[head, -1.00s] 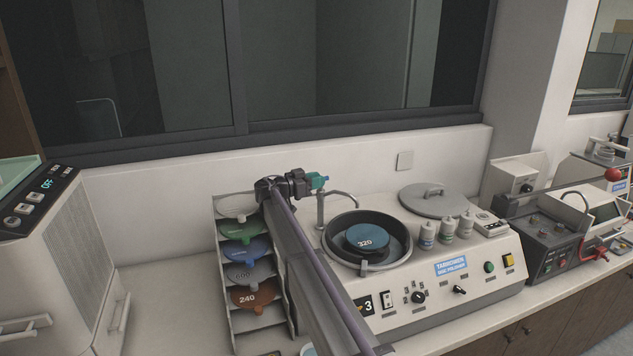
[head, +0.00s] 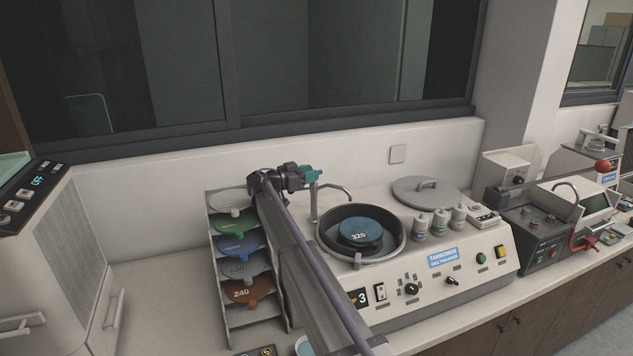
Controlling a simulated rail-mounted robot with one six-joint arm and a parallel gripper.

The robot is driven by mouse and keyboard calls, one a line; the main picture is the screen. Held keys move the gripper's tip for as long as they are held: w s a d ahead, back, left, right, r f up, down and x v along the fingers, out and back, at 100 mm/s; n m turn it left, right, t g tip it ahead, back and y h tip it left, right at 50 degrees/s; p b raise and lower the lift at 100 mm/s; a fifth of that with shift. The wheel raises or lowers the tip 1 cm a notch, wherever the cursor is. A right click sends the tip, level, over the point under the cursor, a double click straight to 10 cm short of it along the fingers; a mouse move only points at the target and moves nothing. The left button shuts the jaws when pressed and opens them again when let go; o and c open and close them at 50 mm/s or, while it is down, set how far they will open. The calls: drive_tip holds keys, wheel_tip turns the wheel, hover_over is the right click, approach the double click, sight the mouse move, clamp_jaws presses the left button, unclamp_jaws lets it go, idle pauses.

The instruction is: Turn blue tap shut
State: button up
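My gripper (head: 309,174), with teal fingers, is at the end of my arm, right at the top of the metal tap (head: 314,206) behind the polisher's bowl. The tap is a slim upright pipe with a curved spout reaching over to the right. Its blue handle is not clearly visible; the teal fingers cover the place at the top of the pipe. The fingers are too small in the picture to show whether they are closed on it.
The disc polisher (head: 470,290) has a dark bowl (head: 402,236) with a blue 320 disc (head: 360,232). A grey lid (head: 430,194) and several bottles stand right of it. A rack of coloured discs (head: 222,298) is at the left, close to my arm.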

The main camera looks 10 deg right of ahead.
drive_tip(key=s+d+n+t+y, duration=0.9)
drive_tip(key=s+n+t+y, duration=0.35)
drive_tip(key=n+y, duration=0.25)
drive_tip(key=s+d+f+m+g+h+b, duration=0.1)
drive_tip(key=s+d+f+g, duration=0.1)
drive_tip(key=s+f+g, duration=0.1)
drive_tip(key=s+d+f+m+g+h+b, duration=0.1)
drive_tip(key=s+d+f+g+h, duration=0.1)
drive_tip(key=s+f, duration=0.2)
drive_tip(key=s+d+f+m+g+h+b, duration=0.1)
drive_tip(key=s+d+f+g+h, duration=0.1)
drive_tip(key=s+f+g, duration=0.1)
drive_tip(key=shift+s+f+m+g, duration=0.2)
drive_tip(key=shift+s+f, duration=0.15)
drive_tip(key=shift+s, duration=0.25)
drive_tip(key=shift+s+f+m+g, duration=0.15)
drive_tip(key=shift+s+f, duration=0.15)
drive_tip(key=shift+s, duration=0.3)
drive_tip(key=shift+s+f+h, duration=0.3)
drive_tip(key=shift+s+f, duration=0.1)
